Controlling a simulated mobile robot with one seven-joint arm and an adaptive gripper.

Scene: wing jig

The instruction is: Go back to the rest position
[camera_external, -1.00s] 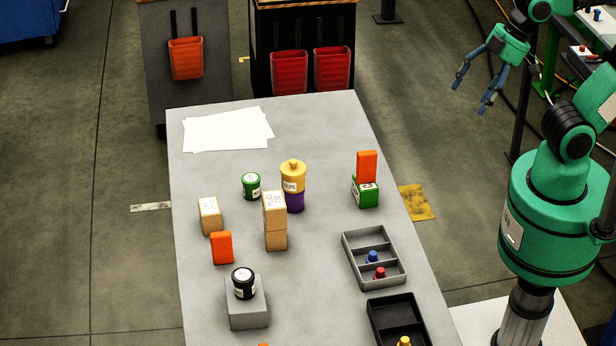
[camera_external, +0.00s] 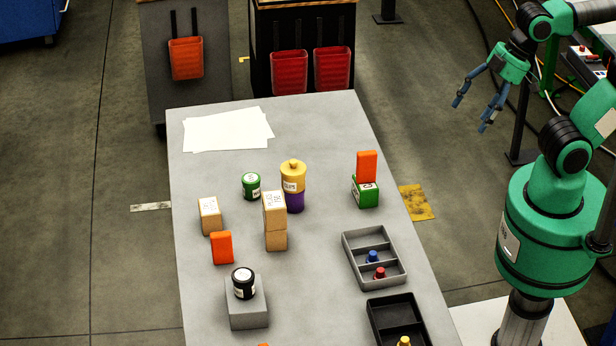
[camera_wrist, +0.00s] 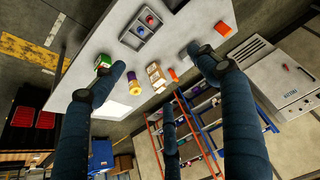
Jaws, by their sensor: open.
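My gripper (camera_external: 472,116) is open and empty, raised in the air to the right of the table's far end in the external view. Its blue fingers point down and are spread apart, clear of every object. In the wrist view the dark fingers (camera_wrist: 160,75) frame the table from a distance with nothing between them. My green arm stands beside the table's right side.
The grey table (camera_external: 320,130) holds a gray tray (camera_external: 349,257), a dark tray (camera_external: 385,336), a yellow-purple stack (camera_external: 293,180), wooden blocks (camera_external: 275,220), a green can (camera_external: 251,185), orange blocks (camera_external: 222,247) and a black-lidded jar (camera_external: 244,283) on a grey block. White paper (camera_external: 225,132) lies at the far end.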

